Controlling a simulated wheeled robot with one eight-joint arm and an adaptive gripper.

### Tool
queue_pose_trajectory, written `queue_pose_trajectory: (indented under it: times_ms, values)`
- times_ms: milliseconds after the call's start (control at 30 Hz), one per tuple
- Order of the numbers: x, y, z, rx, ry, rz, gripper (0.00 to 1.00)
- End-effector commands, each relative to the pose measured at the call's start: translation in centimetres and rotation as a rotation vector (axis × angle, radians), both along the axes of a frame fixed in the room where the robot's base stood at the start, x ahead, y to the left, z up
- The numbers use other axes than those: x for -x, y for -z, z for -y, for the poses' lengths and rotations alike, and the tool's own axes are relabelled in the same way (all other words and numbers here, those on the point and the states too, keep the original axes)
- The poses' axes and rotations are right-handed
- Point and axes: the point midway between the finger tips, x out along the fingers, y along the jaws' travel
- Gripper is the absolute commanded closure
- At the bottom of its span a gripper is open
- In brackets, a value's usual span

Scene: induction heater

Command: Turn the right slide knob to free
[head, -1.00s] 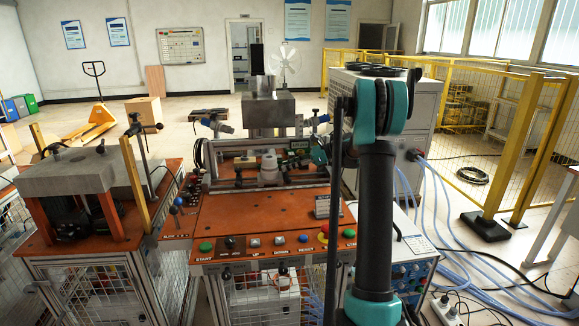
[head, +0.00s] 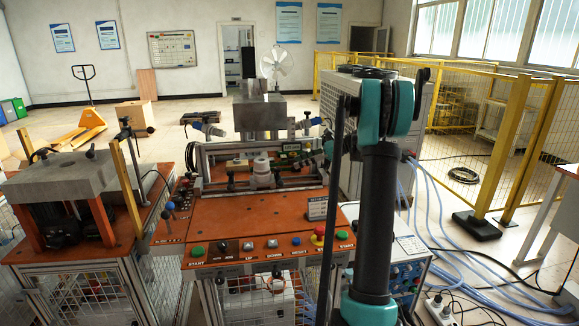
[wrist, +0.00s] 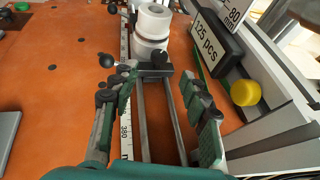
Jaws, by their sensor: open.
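In the wrist view, a small black slide knob (wrist: 165,57) stands on a dark block (wrist: 155,70) that sits across two parallel metal rails (wrist: 147,115), just in front of a white cylinder (wrist: 151,25). My gripper (wrist: 158,80) is open, its green-and-grey fingers on either side of the rails. The knob lies between and slightly beyond the fingertips, with no visible contact. I cannot read the knob's free or locked setting.
A yellow knob (wrist: 245,92) and a "125 pcs" display (wrist: 217,40) sit close to the right finger. A metal frame edge (wrist: 275,130) runs along the right. The orange tabletop (wrist: 60,75) left of the rails is mostly clear. A scale strip (wrist: 126,135) runs beside them.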

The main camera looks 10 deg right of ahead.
Motion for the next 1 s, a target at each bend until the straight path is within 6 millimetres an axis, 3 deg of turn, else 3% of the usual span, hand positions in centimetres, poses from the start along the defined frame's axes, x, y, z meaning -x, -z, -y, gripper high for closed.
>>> queue_pose_trajectory:
  times_ms: [233,733,1000]
  values:
    - [0.7,-1.2,2.8,0.000,-0.001,0.001,0.54]
    - [1.2,-1.5,3.3,0.001,0.015,0.000,0.54]
    - [5.1,-2.9,4.4,0.004,0.217,-0.001,0.54]
